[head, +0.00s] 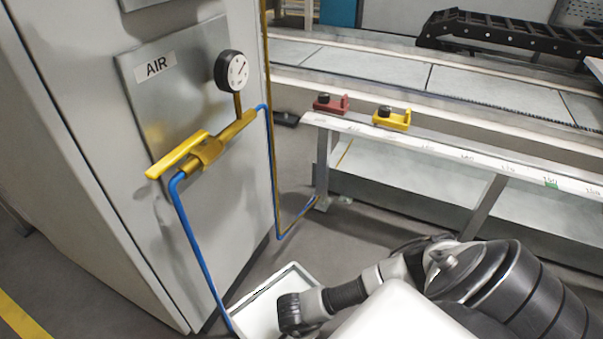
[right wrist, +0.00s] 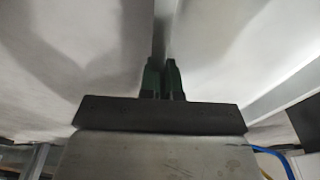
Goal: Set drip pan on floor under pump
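A pale, shallow pan (head: 264,308), which looks like the drip pan, shows at the bottom of the head view beside the grey cabinet. Its lower part is cut off by the frame, and I cannot tell whether it touches the floor. My right arm reaches over it from the right, and its fingers are hidden there. In the right wrist view my right gripper (right wrist: 163,82) has its two dark green fingers close together on a thin grey wall or rim, seemingly the pan's. My left gripper is not in view. I see no pump.
A grey cabinet (head: 95,130) with an air gauge (head: 231,71), a yellow-handled valve (head: 205,150) and a blue hose (head: 197,250) stands left. A conveyor frame (head: 400,137) crosses behind, carrying red and yellow clamps. Bare floor (head: 370,228) lies between.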

